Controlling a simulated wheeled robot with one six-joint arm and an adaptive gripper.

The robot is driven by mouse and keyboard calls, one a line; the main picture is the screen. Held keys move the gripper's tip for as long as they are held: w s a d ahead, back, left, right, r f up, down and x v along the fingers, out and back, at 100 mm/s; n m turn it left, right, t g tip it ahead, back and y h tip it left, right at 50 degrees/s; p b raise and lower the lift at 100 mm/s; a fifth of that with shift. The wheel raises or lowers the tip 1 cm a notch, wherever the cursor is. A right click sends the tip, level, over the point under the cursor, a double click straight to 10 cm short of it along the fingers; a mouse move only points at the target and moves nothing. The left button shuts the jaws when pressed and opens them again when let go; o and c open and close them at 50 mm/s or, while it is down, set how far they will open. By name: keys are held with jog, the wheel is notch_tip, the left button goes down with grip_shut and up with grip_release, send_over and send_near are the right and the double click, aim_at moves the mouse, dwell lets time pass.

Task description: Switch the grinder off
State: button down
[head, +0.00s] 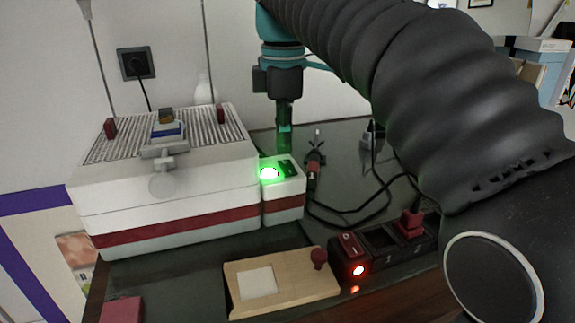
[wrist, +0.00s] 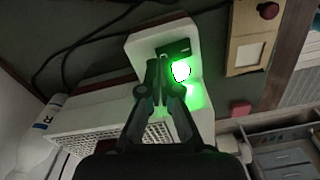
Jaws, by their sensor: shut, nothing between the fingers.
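The grinder (head: 165,190) is a white box with a dark red band and a ribbed top, at the left in the head view. Its small white switch box (head: 285,205) is attached at its right side and also shows in the wrist view (wrist: 150,42). A green lamp (head: 269,173) glows on that box, beside a dark switch (head: 288,167), which also shows in the wrist view (wrist: 173,48). My gripper (head: 284,150) is shut and empty, pointing down over the switch box. Its fingertips (wrist: 157,66) look close to the switch; I cannot tell whether they touch.
A power strip (head: 385,250) with a lit red switch and a red plug (head: 411,222) stands at the right front. A wooden board (head: 282,285) with a red knob lies in front. A red block (head: 122,309) is at front left.

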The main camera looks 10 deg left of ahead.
jog(key=shift+f+b, duration=0.75)
jog(key=shift+f, duration=0.45)
dwell(0.6)
jog(key=shift+r+p, duration=0.3)
jog(key=shift+p, duration=0.05)
jog(key=shift+r+p, duration=0.3)
jog(key=shift+p, duration=0.15)
jog(key=shift+r, duration=0.15)
jog(key=shift+d, duration=0.1)
